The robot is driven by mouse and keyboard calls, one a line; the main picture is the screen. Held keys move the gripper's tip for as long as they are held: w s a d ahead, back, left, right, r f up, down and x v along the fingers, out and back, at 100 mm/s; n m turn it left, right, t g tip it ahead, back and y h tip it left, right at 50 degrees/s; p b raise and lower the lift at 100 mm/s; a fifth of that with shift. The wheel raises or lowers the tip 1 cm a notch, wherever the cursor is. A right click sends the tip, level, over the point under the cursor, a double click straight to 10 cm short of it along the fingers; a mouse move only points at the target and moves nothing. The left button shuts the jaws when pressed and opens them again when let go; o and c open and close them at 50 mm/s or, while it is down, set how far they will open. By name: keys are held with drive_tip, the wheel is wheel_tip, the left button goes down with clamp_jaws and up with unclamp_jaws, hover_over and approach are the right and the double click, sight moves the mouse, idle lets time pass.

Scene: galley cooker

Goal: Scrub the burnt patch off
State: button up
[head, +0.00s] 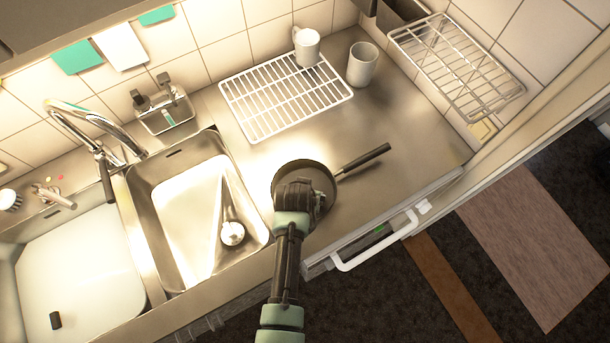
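A dark frying pan (281,177) sits on the steel counter just right of the right sink basin. Its handle (362,160) points to the upper right. My gripper (299,190) is over the pan's inside, with my arm coming up from the bottom of the picture. It covers much of the pan's floor, so I cannot see a burnt patch. I cannot tell whether the fingers are open or shut, whether they hold a scrubber, or whether they touch the pan. A small caddy (166,122) with dark-topped items stands behind the sink.
A wire rack (285,97) lies behind the pan, with two pale mugs (363,64) near it. Another wire rack (455,65) is at the right wall. The right basin (165,205) holds a round white item (232,233). A tap (92,125) stands behind. Counter right of the pan is clear.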

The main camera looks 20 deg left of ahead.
drive_tip(key=shift+w+a+f+b, duration=0.15)
drive_tip(key=shift+w+a+b, duration=0.15)
drive_tip(key=shift+w+a, duration=0.3)
drive_tip(key=shift+s+d+p, duration=0.35)
drive_tip(key=shift+s+p, duration=0.15)
drive_tip(key=shift+p, duration=0.05)
drive_tip(key=shift+r, duration=0.25)
wheel_tip(320, 180, up, 7)
drive_tip(key=p, duration=0.6)
drive_tip(key=shift+w, duration=0.1)
